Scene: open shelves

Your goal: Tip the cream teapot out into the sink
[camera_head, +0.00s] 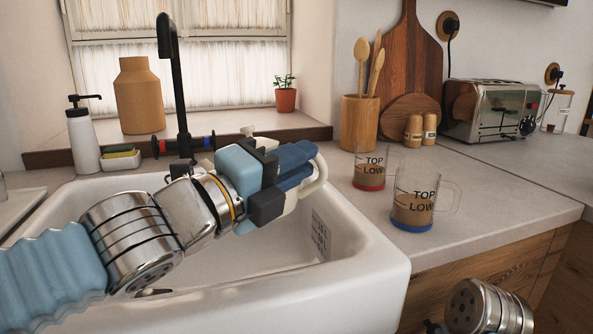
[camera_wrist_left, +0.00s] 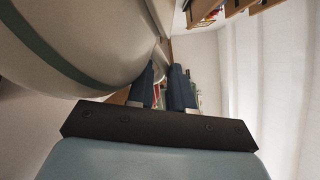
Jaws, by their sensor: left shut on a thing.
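The cream teapot (camera_wrist_left: 75,40) fills the upper left of the left wrist view, with a dark green band around its body. In the head view, it is mostly hidden behind my left gripper; a curved cream part (camera_head: 320,175) shows beyond the fingers. My left gripper (camera_head: 297,170) is shut on the teapot, above the white sink (camera_head: 375,262). Its dark blue fingers also show in the left wrist view (camera_wrist_left: 167,88). The teapot's spout and exact tilt cannot be made out. My right gripper is out of view; only part of that arm shows at the bottom right.
A black tap (camera_head: 176,85) rises behind the sink. Two glass measuring cups, one red-based (camera_head: 369,168) and one blue-based (camera_head: 412,205), stand on the counter right of the sink. A soap bottle (camera_head: 82,140) and a sponge (camera_head: 120,157) are at the back left.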

